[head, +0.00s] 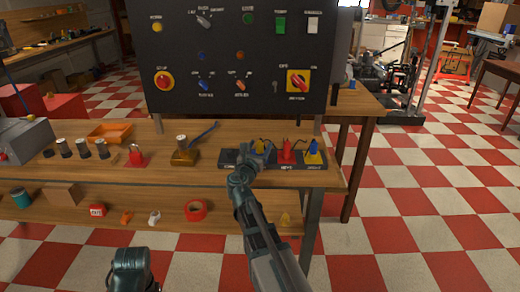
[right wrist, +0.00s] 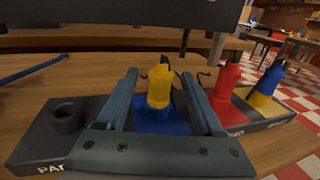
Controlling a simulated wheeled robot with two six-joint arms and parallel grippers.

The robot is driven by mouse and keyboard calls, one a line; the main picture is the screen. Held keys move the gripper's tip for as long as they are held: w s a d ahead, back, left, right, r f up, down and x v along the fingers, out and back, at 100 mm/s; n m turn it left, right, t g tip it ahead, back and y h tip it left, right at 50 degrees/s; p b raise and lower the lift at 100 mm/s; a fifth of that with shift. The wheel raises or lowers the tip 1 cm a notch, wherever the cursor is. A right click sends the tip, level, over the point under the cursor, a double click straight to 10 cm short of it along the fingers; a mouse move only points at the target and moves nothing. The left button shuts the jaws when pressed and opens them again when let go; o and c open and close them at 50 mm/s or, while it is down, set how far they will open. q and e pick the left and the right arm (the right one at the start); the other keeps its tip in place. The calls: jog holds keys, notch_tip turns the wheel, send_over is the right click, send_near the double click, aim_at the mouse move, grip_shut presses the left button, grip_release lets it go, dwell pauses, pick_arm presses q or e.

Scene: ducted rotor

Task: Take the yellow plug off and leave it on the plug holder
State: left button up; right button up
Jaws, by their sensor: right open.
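The yellow plug (right wrist: 158,88) stands upright in a blue socket base (right wrist: 152,122) in the right wrist view, with a dark cable at its top. My right gripper (right wrist: 160,88) is open, with one finger on each side of the plug; whether they touch it I cannot tell. In the head view the right gripper (head: 258,152) is over the socket row and largely hides the plug. To the left, a black block with an empty raised ring (right wrist: 67,116) carries lettering starting "PAR", partly hidden by my gripper. My left gripper's fingers do not show.
A red plug (right wrist: 226,92) and a blue plug in a yellow base (right wrist: 267,87) stand close to the right. A dark control panel (head: 240,60) rises behind. A blue wrench (head: 204,134) and an orange tray (head: 110,131) lie left on the wooden bench (head: 330,178).

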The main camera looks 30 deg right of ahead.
jog(key=shift+w+d, duration=0.25)
grip_shut()
jog(key=shift+r, duration=0.15)
dwell(0.4)
